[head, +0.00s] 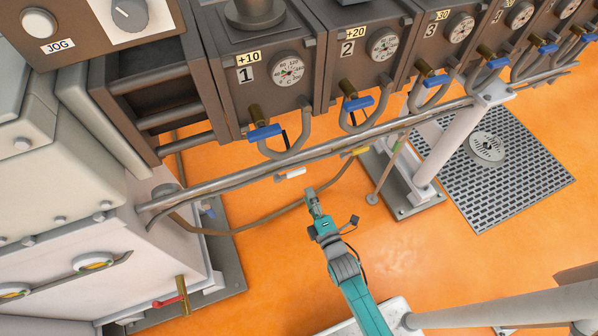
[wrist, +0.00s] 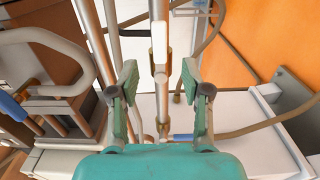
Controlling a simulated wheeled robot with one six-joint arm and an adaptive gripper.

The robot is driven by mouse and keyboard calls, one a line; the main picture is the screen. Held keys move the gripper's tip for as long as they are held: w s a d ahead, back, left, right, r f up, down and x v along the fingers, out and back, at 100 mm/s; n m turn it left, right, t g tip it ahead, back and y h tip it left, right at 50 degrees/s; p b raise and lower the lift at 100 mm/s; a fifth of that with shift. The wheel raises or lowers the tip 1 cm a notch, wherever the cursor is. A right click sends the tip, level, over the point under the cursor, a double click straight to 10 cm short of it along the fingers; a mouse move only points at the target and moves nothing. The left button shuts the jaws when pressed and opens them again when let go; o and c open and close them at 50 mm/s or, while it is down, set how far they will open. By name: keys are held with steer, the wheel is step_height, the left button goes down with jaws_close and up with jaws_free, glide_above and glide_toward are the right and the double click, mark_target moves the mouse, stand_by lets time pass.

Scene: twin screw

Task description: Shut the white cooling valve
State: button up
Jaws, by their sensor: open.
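The white cooling valve shows in the head view as a small white handle (head: 290,173) under the long grey pipe, below the gap between units 1 and 2. My gripper (head: 312,200) is below and slightly right of it in that view, apart from it. In the wrist view my gripper (wrist: 160,76) is open, with nothing between its fingers. A white bar (wrist: 159,42) on a vertical pipe, seen between and beyond the fingertips, looks like the same handle. Whether the valve is open or shut is unclear.
The long grey pipe (head: 325,145) runs in front of the numbered units, with blue handles (head: 264,132) above it. A yellow handle (head: 355,152) is right of the white one. A brown hose (head: 262,226) curves nearby. A red handle (head: 168,300) is lower left.

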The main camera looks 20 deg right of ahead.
mark_target(299, 174)
steer(key=w, duration=1)
steer(key=shift+w, duration=0.1)
jaws_close()
